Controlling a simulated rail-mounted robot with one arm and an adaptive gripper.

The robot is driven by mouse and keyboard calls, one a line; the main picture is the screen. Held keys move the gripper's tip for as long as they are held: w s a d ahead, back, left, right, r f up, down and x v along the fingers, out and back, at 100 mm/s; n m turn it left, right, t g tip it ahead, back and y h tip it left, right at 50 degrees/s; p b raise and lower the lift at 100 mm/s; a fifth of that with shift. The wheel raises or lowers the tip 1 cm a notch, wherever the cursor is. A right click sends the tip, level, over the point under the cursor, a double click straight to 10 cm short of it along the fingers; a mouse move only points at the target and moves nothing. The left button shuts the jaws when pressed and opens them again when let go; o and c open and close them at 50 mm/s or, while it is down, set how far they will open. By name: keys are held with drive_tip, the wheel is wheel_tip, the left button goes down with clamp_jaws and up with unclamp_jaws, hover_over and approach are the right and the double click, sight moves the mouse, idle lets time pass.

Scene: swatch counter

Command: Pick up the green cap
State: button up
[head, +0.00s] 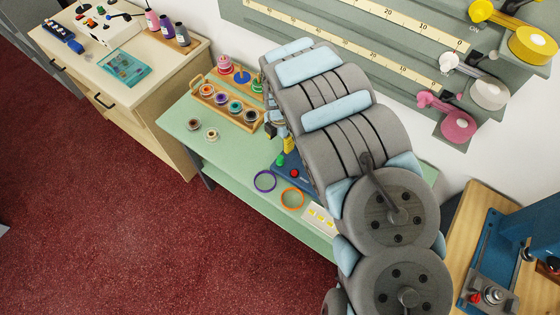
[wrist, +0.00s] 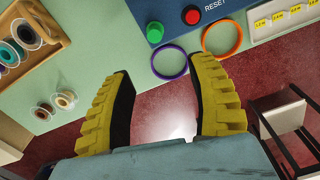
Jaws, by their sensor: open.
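The green cap (wrist: 155,32) is a short round piece at the left edge of a blue control box, beside a red button marked RESET (wrist: 194,15). In the head view the green cap (head: 280,160) shows small, close to my arm. My gripper (wrist: 160,68) is open and empty, with two ribbed yellow fingers and dark pads. In the wrist view the cap lies beyond the fingertips, roughly in line with the gap between them, and is not touched. In the head view a bit of yellow finger (head: 288,144) shows just above the cap; my arm hides the rest.
A purple ring (head: 265,181) and an orange ring (head: 292,198) lie at the green counter's front edge. A wooden rack (head: 228,107) of spools stands left, with two loose spools (head: 203,130) before it. A white label strip (wrist: 290,17) lies right of the orange ring.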

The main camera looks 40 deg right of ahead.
sight(279, 157)
wheel_tip(279, 157, down, 8)
drive_tip(key=shift+w+f, duration=0.1)
drive_tip(key=shift+f, duration=0.1)
drive_tip(key=shift+d+f, duration=0.1)
drive_tip(key=shift+f, duration=0.25)
drive_tip(key=shift+w+f, duration=0.1)
drive_tip(key=shift+w+d+f, duration=0.1)
drive_tip(key=shift+w+f, duration=0.1)
drive_tip(key=shift+f, duration=1.75)
drive_tip(key=shift+s+f, duration=0.1)
drive_tip(key=shift+f, duration=0.45)
drive_tip(key=shift+d, duration=0.1)
drive_tip(key=c, duration=0.9)
